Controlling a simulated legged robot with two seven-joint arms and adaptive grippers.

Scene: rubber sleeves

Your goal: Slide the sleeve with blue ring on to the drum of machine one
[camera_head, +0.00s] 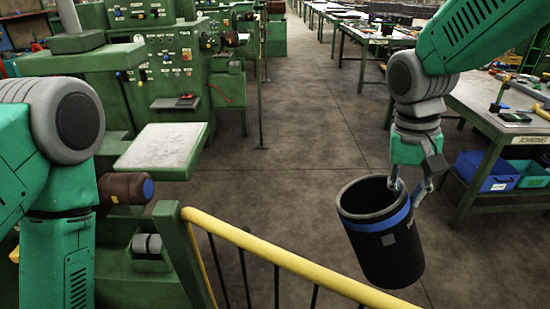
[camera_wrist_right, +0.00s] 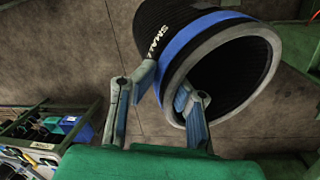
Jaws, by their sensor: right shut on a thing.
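The sleeve with the blue ring (camera_head: 385,258) is a black ribbed open cylinder, held in the air right of the yellow rail and slightly tilted. My right gripper (camera_head: 407,190) is shut on its rim wall at the blue-ring end. In the right wrist view the gripper (camera_wrist_right: 166,84) has one finger outside the wall and one inside the open mouth of the sleeve (camera_wrist_right: 160,28). A brown drum with a blue end (camera_head: 125,188) sticks out of the near green machine at left, well apart from the sleeve. I cannot read this machine's number. My left gripper is out of the frame.
A yellow-topped rail (camera_head: 285,260) runs between the near machine and the sleeve. A green machine marked TWO (camera_head: 170,60) stands behind, with a grey-topped ledge (camera_head: 160,146) in front. A workbench (camera_head: 500,110) with blue bins (camera_head: 488,172) is at right. The middle floor is clear.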

